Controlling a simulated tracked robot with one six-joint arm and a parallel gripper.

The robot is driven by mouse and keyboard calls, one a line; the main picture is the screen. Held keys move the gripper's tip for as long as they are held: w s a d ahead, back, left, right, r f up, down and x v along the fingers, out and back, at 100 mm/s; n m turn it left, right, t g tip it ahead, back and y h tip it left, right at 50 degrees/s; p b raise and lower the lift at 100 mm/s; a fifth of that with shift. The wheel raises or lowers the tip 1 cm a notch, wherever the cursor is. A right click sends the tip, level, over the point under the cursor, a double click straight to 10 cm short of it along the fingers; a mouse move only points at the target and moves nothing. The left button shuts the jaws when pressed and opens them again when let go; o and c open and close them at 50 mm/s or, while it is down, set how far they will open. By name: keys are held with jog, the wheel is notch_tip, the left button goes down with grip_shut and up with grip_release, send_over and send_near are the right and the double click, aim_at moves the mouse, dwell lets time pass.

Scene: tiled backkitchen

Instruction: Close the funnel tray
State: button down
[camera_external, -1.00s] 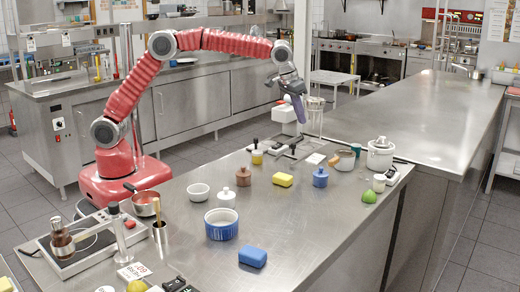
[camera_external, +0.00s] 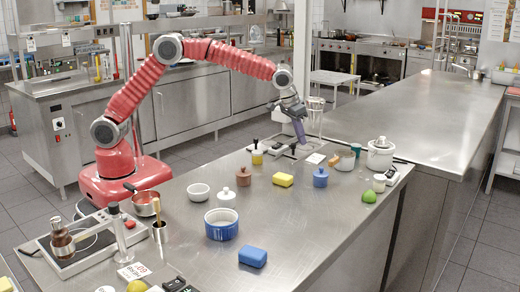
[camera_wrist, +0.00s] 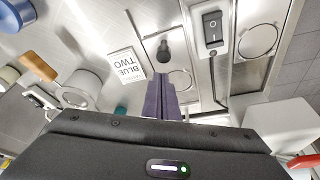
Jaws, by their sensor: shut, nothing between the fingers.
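My gripper (camera_external: 301,142) is shut and empty, its purple fingers pointing down over the small metal station at the far end of the counter. The fingers also show in the wrist view (camera_wrist: 165,85), pressed together. Below them is a flat metal plate (camera_wrist: 198,75) with a black knob (camera_wrist: 164,50), a ring beside the fingertips and a black rocker switch (camera_wrist: 212,20). Clear funnel-like glassware (camera_external: 316,103) stands behind the gripper. I cannot tell for certain which part is the funnel tray or how far open it is. Contact with it cannot be told either.
A "BLUE TWO" card (camera_wrist: 123,68) lies left of the fingers in the wrist view. A white block (camera_wrist: 280,125) is close on the right.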

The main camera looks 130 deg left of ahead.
jog(key=shift+s+d, duration=0.4)
jog(key=shift+d, duration=0.4)
jog(key=shift+d, duration=0.1)
jog(key=d, duration=0.5)
jog(key=shift+d+f, duration=0.1)
jog(key=shift+d, duration=0.2)
